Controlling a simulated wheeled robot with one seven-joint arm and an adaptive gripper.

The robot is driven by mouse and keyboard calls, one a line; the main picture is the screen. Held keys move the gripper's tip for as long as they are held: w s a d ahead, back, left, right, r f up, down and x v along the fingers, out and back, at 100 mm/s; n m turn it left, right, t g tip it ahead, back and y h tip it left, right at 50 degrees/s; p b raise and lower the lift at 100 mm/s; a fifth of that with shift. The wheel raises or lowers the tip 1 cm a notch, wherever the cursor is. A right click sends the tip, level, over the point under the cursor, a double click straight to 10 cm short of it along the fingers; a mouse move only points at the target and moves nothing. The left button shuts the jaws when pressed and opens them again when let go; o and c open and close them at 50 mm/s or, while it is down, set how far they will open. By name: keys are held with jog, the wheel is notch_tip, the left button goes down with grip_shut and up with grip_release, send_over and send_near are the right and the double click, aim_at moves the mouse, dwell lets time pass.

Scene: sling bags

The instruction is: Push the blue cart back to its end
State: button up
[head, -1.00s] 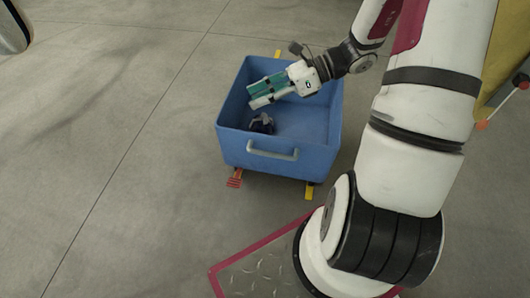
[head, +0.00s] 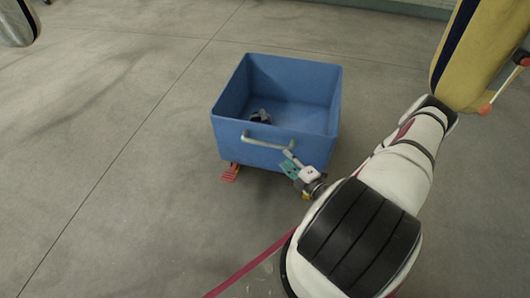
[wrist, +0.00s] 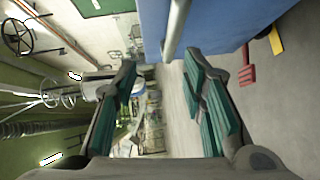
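The blue cart (head: 232,138) stands upright on the floor in the middle of the head view, its open top facing up. A grey bar handle (head: 262,145) is on its near wall. My gripper (head: 287,162) is low at the near side of the cart, by the right end of the handle. In the wrist view my gripper (wrist: 163,66) is open, its teal-padded fingers wide apart. The handle (wrist: 176,25) shows between the fingertip lines, in front of the blue wall (wrist: 215,20). I cannot tell whether a finger touches it.
A small dark and grey object (head: 261,116) lies inside the cart. A red part (head: 231,173) juts out under its near left corner. A large yellow padded thing (head: 478,50) hangs at the upper right beside a red-tipped rod (head: 503,85). The floor left of the cart is clear.

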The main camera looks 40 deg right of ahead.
aim_at(269, 144)
jog(key=shift+m+h, duration=0.5)
jog(key=w+f+b, duration=0.1)
jog(key=w, duration=0.3)
jog(key=w+f+b, duration=0.1)
jog(key=w, duration=0.3)
jog(key=w+d+f+b, duration=0.1)
jog(key=w, duration=0.3)
jog(key=shift+w+d+f, duration=0.1)
jog(key=shift+w+f, duration=0.25)
jog(key=shift+w, duration=0.05)
grip_shut()
